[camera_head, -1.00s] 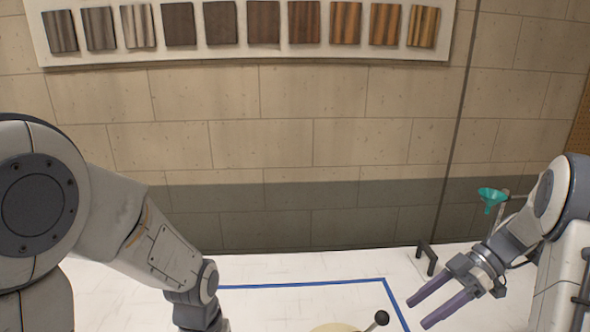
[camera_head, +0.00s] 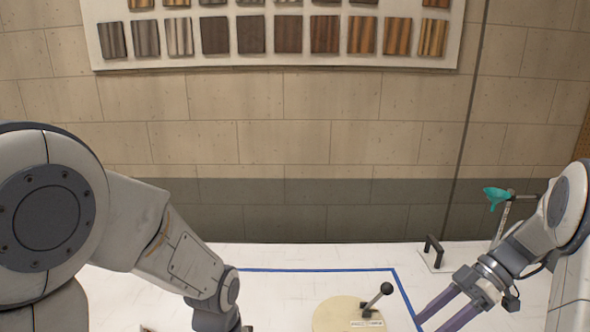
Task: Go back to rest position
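My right gripper (camera_head: 448,316) reaches in from the right, low over the white table. Its two purple fingers are spread apart with nothing between them, and their tips are close to the right side of the blue tape line. My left arm comes in from the left and bends downward. Its wrist (camera_head: 216,306) is at the bottom edge, and the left gripper's fingers are out of the frame.
A round cream disc (camera_head: 338,315) with a black-knobbed lever (camera_head: 377,296) sits inside the blue tape outline (camera_head: 318,270). A dark bracket (camera_head: 433,250) and a teal funnel on a stand (camera_head: 496,197) are at the back right. A sample board (camera_head: 280,62) hangs on the wall.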

